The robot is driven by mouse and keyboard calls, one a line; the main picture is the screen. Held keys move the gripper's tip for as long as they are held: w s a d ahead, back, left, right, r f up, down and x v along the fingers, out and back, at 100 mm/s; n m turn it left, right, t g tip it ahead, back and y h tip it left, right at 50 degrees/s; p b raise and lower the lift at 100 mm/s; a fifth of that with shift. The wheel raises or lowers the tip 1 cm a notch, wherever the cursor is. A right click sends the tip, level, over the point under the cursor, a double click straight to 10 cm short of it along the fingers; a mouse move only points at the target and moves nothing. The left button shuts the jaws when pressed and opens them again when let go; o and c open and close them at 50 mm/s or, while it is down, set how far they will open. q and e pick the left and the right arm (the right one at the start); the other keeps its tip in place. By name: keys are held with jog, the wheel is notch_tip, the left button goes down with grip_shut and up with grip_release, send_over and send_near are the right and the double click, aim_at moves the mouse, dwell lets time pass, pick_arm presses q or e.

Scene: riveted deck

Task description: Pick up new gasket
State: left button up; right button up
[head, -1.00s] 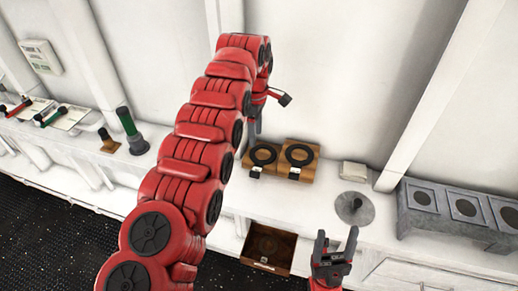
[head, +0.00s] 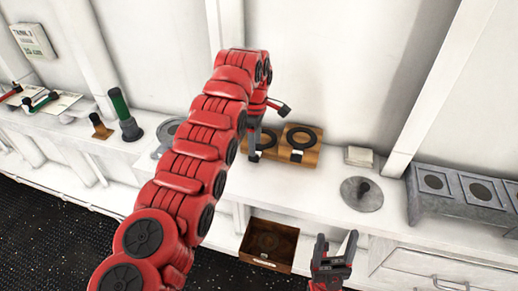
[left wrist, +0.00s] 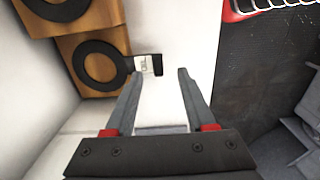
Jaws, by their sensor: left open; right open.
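Two black ring gaskets lie on wooden holders on the white ledge. The right gasket (head: 301,138) shows fully, with a small white tag in front; the left gasket (head: 265,139) is partly hidden by my left arm. I cannot tell which gasket is new. My left gripper (left wrist: 160,72) is open and empty, close to the holders. My right gripper (head: 335,241) is open and empty.
An open brown box (head: 285,248) sits below the ledge. A grey disc with a knob (head: 355,198), a pale block (head: 359,156) and a grey rack with round openings (head: 450,208) stand to the right. Green and brown upright pieces stand at left.

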aim_at(260, 148)
pick_arm(q)
jog(key=shift+w+f+p, duration=0.1)
jog(key=shift+f+p, duration=0.15)
jog(key=shift+p, duration=0.05)
notch_tip(260, 148, down, 4)
jog(key=p, duration=0.3)
jog(key=shift+f, duration=0.15)
jog(key=shift+w+f, duration=0.1)
jog(key=shift+f, duration=0.1)
jog(key=shift+c, duration=0.6)
grip_shut()
